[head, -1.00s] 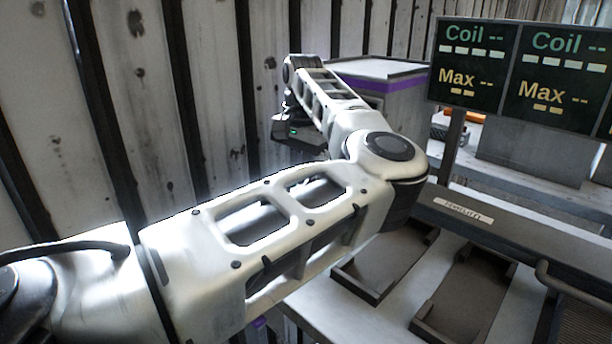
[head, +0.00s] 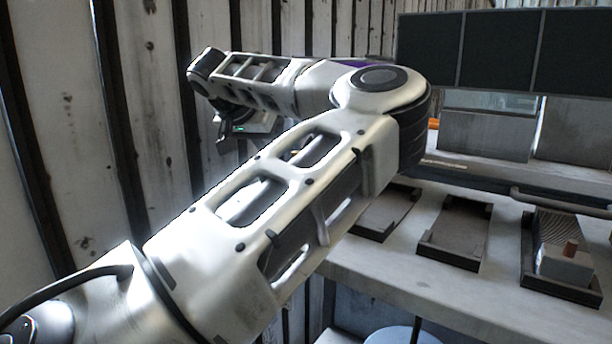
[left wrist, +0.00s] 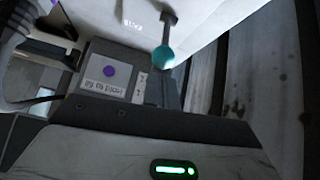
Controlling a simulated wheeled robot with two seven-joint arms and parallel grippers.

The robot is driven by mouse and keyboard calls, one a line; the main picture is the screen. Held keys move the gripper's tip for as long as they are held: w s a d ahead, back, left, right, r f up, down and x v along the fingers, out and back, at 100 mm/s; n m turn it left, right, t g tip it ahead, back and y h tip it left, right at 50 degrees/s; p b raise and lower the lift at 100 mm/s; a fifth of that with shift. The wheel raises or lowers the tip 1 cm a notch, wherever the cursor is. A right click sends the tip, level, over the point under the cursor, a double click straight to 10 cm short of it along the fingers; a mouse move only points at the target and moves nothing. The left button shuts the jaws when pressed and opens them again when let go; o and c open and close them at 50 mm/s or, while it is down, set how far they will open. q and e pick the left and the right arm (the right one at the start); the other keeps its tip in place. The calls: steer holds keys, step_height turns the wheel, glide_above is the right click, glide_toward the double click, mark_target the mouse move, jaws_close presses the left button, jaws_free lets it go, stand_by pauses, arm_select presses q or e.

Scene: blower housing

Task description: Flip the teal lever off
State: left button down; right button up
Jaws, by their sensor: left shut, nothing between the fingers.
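The teal lever shows in the left wrist view as a teal round knob (left wrist: 163,57) on a dark stem (left wrist: 168,22), in front of a pale surface. A grey box (left wrist: 110,72) with a purple dot and a white label lies left of the knob. My left gripper (head: 222,138) is shut and empty, small and partly hidden behind its own wrist in the head view. Its body with a green light fills the bottom of the left wrist view; I cannot tell whether it touches the lever. The lever is not visible in the head view. My right gripper is out of view.
A pale bench (head: 440,290) runs to the right, with dark trays (head: 455,235) on it; one holds a pale block (head: 565,265). Dark screens (head: 500,50) stand above. A ribbed wall (head: 60,150) stands close on the left.

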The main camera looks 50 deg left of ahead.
arm_select(q)
steer(key=shift+s+d+f+t+b, duration=0.1)
steer(key=shift+s+f+t+b, duration=0.2)
steer(key=shift+f+t+b, duration=0.3)
steer(key=shift+s+d+r+t+y+b, duration=0.2)
steer(key=shift+s+t+y+b, duration=0.15)
steer(key=shift+b, duration=0.7)
steer(key=shift+s+d+r+t+b, duration=0.1)
steer(key=shift+s+t+b, duration=0.3)
steer(key=shift+t+b, duration=0.25)
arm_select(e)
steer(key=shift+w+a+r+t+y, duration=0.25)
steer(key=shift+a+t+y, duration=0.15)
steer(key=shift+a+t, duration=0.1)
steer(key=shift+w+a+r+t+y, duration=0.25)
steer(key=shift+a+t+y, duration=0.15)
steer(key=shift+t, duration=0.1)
arm_select(q)
steer(key=shift+r, duration=0.1)
